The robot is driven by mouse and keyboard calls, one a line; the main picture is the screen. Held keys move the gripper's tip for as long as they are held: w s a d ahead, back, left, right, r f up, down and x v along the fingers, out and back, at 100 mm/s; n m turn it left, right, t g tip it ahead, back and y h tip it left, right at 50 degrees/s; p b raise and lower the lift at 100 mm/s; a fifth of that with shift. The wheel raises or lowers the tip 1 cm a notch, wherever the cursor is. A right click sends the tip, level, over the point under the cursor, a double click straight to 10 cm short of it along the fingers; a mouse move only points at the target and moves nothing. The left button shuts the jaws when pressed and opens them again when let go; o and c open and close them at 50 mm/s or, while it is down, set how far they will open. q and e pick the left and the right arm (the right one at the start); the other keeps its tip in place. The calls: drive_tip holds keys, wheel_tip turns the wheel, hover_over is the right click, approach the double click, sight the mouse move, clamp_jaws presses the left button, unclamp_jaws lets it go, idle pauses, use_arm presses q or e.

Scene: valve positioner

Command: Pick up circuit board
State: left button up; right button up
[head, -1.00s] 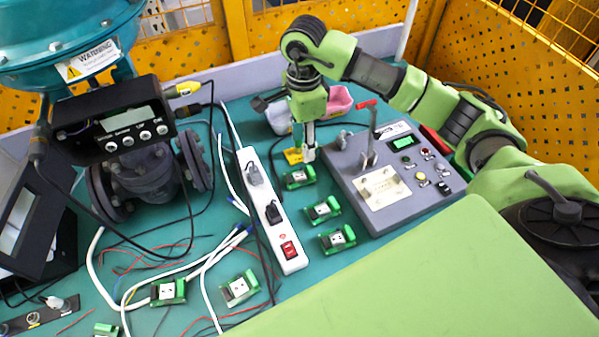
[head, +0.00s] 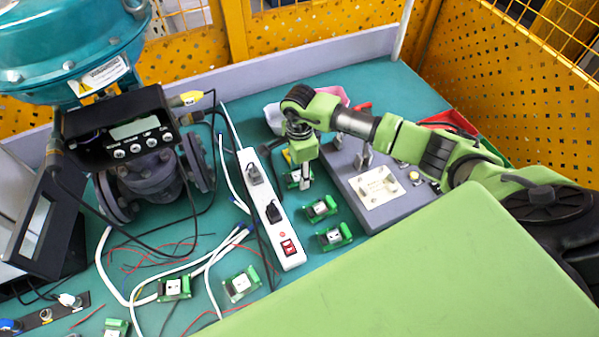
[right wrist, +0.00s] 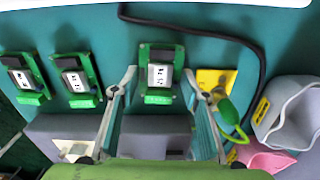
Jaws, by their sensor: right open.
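Several green circuit boards with white labelled blocks lie on the teal table. The farthest one (head: 293,180) in the column right of the power strip is partly hidden by my right gripper (head: 304,178). Two more, a middle board (head: 321,208) and a nearer board (head: 334,236), lie in the same column. In the right wrist view, my right gripper (right wrist: 158,82) is open, with its fingers on either side of the farthest board (right wrist: 160,74). I cannot tell whether they touch it. The other two boards (right wrist: 76,80) (right wrist: 24,78) show at the left there. My left gripper is out of view.
A white power strip (head: 270,210) with plugs stands left of the column. A grey control box (head: 377,190) is close on the right, with bins (head: 274,117) behind. Cables, loose wires and more boards (head: 241,284) lie to the left. A valve (head: 150,180) stands at far left.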

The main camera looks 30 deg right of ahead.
drive_tip(key=c, duration=0.7)
